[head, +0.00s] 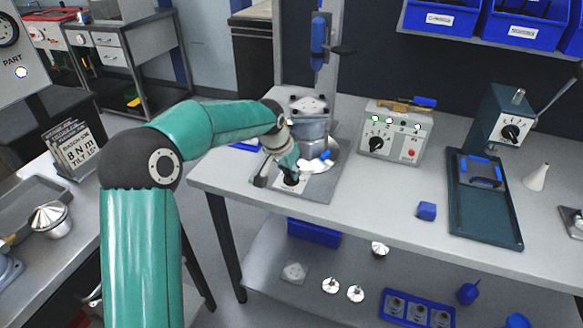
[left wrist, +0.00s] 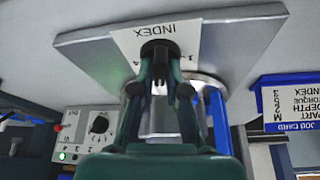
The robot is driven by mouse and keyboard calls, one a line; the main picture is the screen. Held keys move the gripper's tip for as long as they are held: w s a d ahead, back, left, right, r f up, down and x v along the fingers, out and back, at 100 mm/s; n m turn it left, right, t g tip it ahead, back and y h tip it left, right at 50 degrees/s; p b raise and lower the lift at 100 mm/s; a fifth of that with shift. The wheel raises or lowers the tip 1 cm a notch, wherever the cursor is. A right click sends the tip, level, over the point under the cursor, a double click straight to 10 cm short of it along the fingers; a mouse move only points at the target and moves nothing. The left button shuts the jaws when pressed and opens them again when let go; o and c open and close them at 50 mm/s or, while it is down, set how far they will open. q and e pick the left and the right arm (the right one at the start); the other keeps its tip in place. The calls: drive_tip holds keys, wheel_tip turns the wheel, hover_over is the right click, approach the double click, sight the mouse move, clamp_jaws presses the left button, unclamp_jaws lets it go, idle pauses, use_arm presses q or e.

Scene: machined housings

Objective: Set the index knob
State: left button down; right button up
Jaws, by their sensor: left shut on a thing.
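The index knob (left wrist: 158,46) is black and sits on a white plate marked INDEX (left wrist: 185,34), which appears upside down in the left wrist view. My left gripper (left wrist: 160,66) is shut on the knob, with a finger on each side. A few small dial numbers show beside it; the knob's pointer is hidden. In the head view my left gripper (head: 290,178) reaches down to the front left of the grey fixture base (head: 322,189), and its fingers cover most of the knob. My right gripper is in neither view.
A round housing (head: 309,126) stands on the fixture just behind my gripper. A blue-edged job card (left wrist: 300,100) lies beside the base. A control box (head: 395,132) with a knob and lit green lamps stands to the right. A blue block (head: 426,211) lies on the bench (head: 375,205); the front middle is clear.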

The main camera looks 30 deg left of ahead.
use_arm(q)
drive_tip(key=shift+r+m+h+p, duration=0.1)
drive_tip(key=shift+m+h+p, duration=0.25)
drive_tip(key=shift+m, duration=0.55)
drive_tip(key=c, duration=1.2)
unclamp_jaws()
drive_tip(key=v, duration=1.1)
drive_tip(key=shift+s+r, duration=0.2)
drive_tip(key=shift+r, duration=0.15)
